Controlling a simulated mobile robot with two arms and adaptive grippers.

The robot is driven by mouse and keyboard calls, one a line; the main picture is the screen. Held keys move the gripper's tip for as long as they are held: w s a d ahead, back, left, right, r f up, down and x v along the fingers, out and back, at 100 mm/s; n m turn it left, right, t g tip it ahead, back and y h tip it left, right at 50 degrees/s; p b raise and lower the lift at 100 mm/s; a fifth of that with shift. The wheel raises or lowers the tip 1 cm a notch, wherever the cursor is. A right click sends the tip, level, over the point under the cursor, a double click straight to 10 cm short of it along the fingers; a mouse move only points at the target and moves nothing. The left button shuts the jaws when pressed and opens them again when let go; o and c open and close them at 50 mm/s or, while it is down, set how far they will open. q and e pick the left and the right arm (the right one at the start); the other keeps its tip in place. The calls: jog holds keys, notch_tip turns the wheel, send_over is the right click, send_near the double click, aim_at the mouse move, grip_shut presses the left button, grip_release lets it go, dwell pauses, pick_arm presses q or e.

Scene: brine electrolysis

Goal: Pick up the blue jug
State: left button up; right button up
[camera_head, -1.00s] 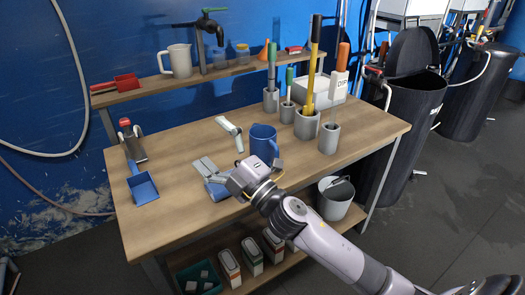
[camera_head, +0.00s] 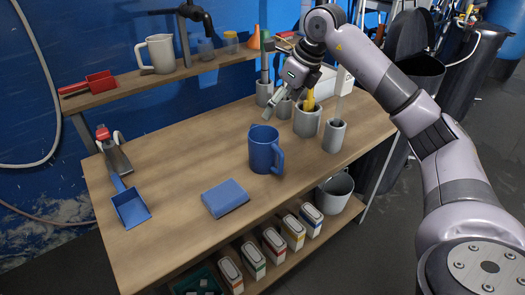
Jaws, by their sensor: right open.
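The blue jug (camera_head: 262,156) stands upright on the wooden table, near its middle, with its handle toward the right. My right gripper (camera_head: 264,118) is open and empty, just above and behind the jug's rim. Its fingers point down and left. I cannot tell whether a finger touches the rim. My left gripper is not in view.
A blue block (camera_head: 225,198) lies in front left of the jug. A blue dustpan (camera_head: 131,208) lies at the left. Grey pots (camera_head: 307,122) with tools stand right of the jug. A raised shelf (camera_head: 130,90) runs along the back. The table's left middle is clear.

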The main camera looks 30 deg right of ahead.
aim_at(264, 145)
jog(key=x, duration=0.5)
jog(key=d+p+x, duration=0.1)
jog(key=x, duration=0.4)
jog(key=s+p+x, duration=0.1)
jog(key=x, duration=0.4)
jog(key=shift+w+f, duration=0.15)
jog(key=shift+f, duration=0.55)
jog(key=shift+w+f, duration=0.25)
jog(key=shift+f, duration=0.3)
jog(key=shift+c, duration=0.5)
jog(key=c, duration=1.2)
